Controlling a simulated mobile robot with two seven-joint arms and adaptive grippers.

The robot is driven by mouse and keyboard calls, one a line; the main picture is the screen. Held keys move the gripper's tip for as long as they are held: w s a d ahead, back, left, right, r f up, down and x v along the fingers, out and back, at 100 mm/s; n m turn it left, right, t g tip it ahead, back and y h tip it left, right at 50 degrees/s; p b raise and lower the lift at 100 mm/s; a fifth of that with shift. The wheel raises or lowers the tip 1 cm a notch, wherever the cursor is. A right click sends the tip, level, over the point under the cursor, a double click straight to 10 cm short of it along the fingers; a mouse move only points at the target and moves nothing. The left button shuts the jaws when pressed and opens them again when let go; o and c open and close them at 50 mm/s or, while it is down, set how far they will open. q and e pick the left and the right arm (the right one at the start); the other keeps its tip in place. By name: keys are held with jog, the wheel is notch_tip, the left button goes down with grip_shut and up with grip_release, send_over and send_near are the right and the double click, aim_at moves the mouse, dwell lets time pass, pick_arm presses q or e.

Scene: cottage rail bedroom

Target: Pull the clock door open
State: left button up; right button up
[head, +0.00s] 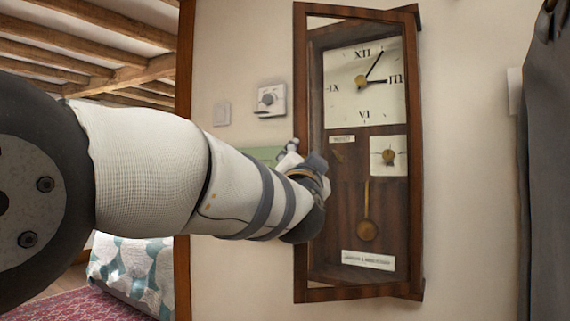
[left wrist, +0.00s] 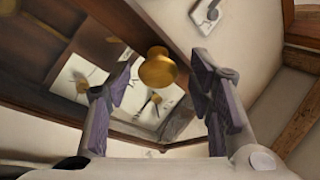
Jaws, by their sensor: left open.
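The wall clock (head: 362,200) has a tall dark wooden case, a white dial (head: 350,105) and a brass pendulum (head: 367,230). Its glazed, wood-framed door (head: 301,70) looks ajar, with its left edge standing out from the case. My left gripper (head: 303,165) is at the door's left edge, partly hidden by its own wrist. In the left wrist view, a round brass knob (left wrist: 158,72) on the door frame shows between the two spread fingers of my left gripper (left wrist: 163,65). The fingers look apart from the knob. The knob is hidden in the head view. My right gripper is not seen.
A thermostat-like wall box (head: 270,99) and a switch plate (head: 221,114) are left of the clock. A dark hanging cloth (head: 548,170) is at the far right. A quilted bed (head: 135,270) stands at lower left, beyond a wooden post (head: 183,200).

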aim_at(304, 110)
pick_arm(q)
notch_tip(304, 110, up, 10)
jog(key=shift+f, duration=0.1)
dwell(0.4)
jog(key=shift+c, duration=0.3)
